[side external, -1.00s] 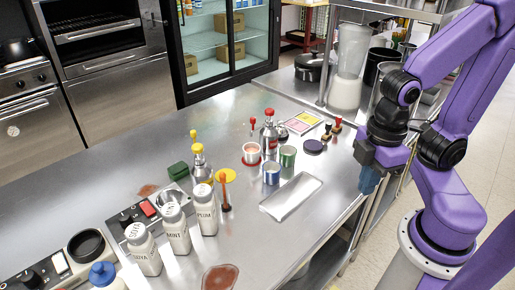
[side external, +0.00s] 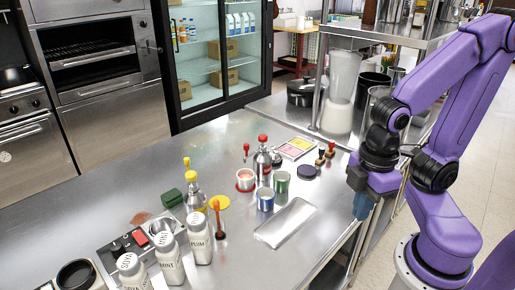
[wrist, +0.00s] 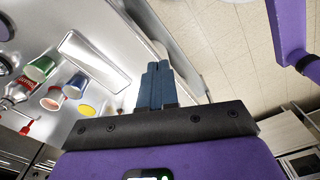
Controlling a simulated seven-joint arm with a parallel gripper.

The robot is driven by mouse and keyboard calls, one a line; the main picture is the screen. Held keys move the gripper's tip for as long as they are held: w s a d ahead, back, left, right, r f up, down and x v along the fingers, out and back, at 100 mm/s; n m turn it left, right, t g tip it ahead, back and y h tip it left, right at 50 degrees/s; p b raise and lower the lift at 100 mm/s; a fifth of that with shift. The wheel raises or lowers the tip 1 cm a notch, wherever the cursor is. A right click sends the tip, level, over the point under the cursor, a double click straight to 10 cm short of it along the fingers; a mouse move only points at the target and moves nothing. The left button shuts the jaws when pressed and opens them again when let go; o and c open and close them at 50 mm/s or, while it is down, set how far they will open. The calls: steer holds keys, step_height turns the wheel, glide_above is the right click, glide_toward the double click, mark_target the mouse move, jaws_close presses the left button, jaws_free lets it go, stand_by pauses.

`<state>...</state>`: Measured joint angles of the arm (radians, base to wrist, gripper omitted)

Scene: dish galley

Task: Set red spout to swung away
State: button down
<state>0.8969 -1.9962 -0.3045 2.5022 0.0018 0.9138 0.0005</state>
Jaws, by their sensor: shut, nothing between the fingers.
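A metal pump bottle with a red cap (side external: 262,160) stands upright on the steel counter. A red-tipped spout (side external: 246,148) shows at its left, above a cup with a red rim. In the wrist view a red spout (wrist: 28,127) shows at the lower left, with the cup near it. My gripper (side external: 361,208) is at the counter's right edge, pointing down, well apart from the bottle. Its blue fingers (wrist: 157,68) are together and empty.
A steel tray (side external: 287,222), a blue cup (side external: 265,199) and a green cup (side external: 281,182) lie between my gripper and the bottle. A yellow-capped bottle (side external: 193,197), an orange-handled upright tool (side external: 218,220) and white shakers (side external: 200,240) stand further left.

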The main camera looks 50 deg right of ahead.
steer(key=c, duration=1.1)
jaws_free()
steer(key=shift+w+a, duration=0.15)
steer(key=shift+c, duration=0.2)
steer(key=shift+o, duration=0.4)
steer(key=w+a+r+m, duration=0.4)
steer(key=w, duration=0.4)
steer(key=shift+w+r+m, duration=0.15)
steer(key=shift+w+m, duration=0.15)
steer(key=shift+w, duration=0.1)
steer(key=w+d+r+m, duration=0.1)
steer(key=w+r+m, duration=0.25)
steer(key=w, duration=0.45)
steer(key=w+d+r+m, duration=0.1)
steer(key=w+r+m, duration=0.1)
steer(key=w+m, duration=0.35)
steer(key=w+r+m, duration=0.2)
steer(key=w, duration=0.7)
steer(key=w+d+r+m, duration=0.2)
steer(key=w+d+m, duration=0.4)
steer(key=w+d, duration=0.15)
steer(key=f, duration=1.7)
steer(key=shift+d, duration=0.2)
steer(key=shift+c, duration=0.2)
jaws_close()
